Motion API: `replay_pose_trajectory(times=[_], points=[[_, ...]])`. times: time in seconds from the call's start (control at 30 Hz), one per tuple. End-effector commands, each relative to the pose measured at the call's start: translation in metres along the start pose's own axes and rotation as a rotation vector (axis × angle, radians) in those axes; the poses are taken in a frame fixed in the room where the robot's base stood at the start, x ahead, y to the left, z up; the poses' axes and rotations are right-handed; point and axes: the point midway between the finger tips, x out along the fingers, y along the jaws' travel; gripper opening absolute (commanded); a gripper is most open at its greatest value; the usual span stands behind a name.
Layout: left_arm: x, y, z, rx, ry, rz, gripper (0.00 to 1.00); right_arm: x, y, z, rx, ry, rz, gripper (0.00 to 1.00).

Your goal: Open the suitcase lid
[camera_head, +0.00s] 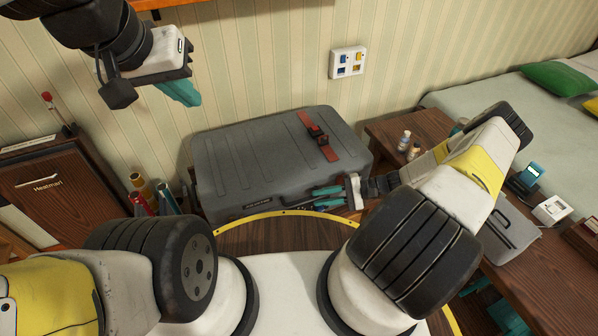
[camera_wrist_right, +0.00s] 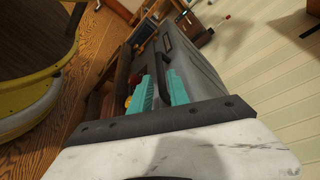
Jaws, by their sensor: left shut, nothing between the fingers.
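The grey suitcase (camera_head: 250,150) lies flat against the wall with its lid down and a red strap (camera_head: 318,135) across its right part. It also shows in the right wrist view (camera_wrist_right: 197,75). My right gripper (camera_head: 322,197) is at the suitcase's front side, near its right end. In the right wrist view, its teal fingers (camera_wrist_right: 160,90) are a little apart beside the dark handle (camera_wrist_right: 175,76); whether they grip anything is unclear. My left gripper (camera_head: 183,93) is shut and empty, raised above and left of the suitcase.
A dark wooden cabinet (camera_head: 50,185) stands at the left, with several rolled items (camera_head: 150,192) beside it. A wooden table (camera_head: 390,133) with small bottles (camera_head: 408,143) is right of the suitcase. A bed (camera_head: 485,95) is behind it.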

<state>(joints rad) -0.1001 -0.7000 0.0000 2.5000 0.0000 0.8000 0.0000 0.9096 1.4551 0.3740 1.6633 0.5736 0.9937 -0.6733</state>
Motion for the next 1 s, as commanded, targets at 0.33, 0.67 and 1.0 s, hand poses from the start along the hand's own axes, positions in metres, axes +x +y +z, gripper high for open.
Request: replay_pose_trajectory(times=[0.33,0.67,1.0], points=[[0.000,0.000,0.000,0.000,0.000,0.000,0.00,0.055,0.000,0.001,0.001,-0.005,0.001,0.22],[0.000,0.000,0.000,0.000,0.000,0.000,0.00,0.072,0.000,0.001,0.001,-0.002,0.003,0.22],[0.000,0.000,0.000,0.000,0.000,0.000,0.00,0.072,0.000,0.001,0.000,-0.002,0.003,0.00]])
